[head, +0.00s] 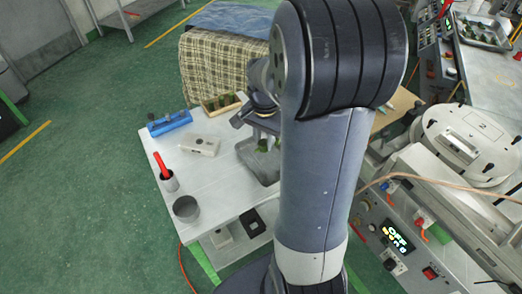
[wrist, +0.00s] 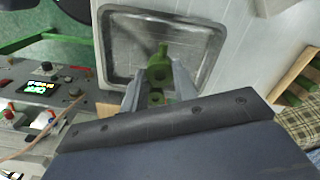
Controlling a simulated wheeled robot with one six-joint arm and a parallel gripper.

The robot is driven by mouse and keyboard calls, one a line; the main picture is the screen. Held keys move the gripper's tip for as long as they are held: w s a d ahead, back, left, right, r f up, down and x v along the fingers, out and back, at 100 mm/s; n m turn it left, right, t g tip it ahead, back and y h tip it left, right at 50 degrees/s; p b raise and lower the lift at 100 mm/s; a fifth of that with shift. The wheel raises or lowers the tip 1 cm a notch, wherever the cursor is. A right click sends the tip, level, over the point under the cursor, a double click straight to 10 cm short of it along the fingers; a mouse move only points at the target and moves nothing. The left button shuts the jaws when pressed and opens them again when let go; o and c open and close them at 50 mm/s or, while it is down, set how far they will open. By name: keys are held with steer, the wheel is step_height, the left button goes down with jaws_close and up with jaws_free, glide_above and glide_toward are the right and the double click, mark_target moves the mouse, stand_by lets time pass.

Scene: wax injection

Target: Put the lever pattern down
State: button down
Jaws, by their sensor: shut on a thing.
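The green lever pattern (wrist: 158,68) is between the two fingers of my gripper (wrist: 157,80) in the wrist view. Its narrow end points away from the gripper. The gripper is shut on it, over the grey metal tray (wrist: 104,50). I cannot tell whether the pattern touches the tray floor. In the head view the tray (head: 262,180) stands on the white table, with green (head: 262,146) showing at the gripper. My arm hides the tray's right part.
On the white table (head: 222,160) are a blue rack (head: 170,123), a wooden box of green pieces (head: 222,103), a pale device (head: 201,146), a cup with a red-handled tool (head: 163,168) and a grey cup (head: 186,209). A control panel machine (head: 395,240) stands to the right.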

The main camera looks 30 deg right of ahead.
mark_target(264, 161)
steer(key=shift+f, duration=2.95)
steer(key=shift+f, duration=0.15)
steer(key=c, duration=1.1)
jaws_free()
step_height(264, 161, up, 12)
steer(key=shift+r, duration=0.2)
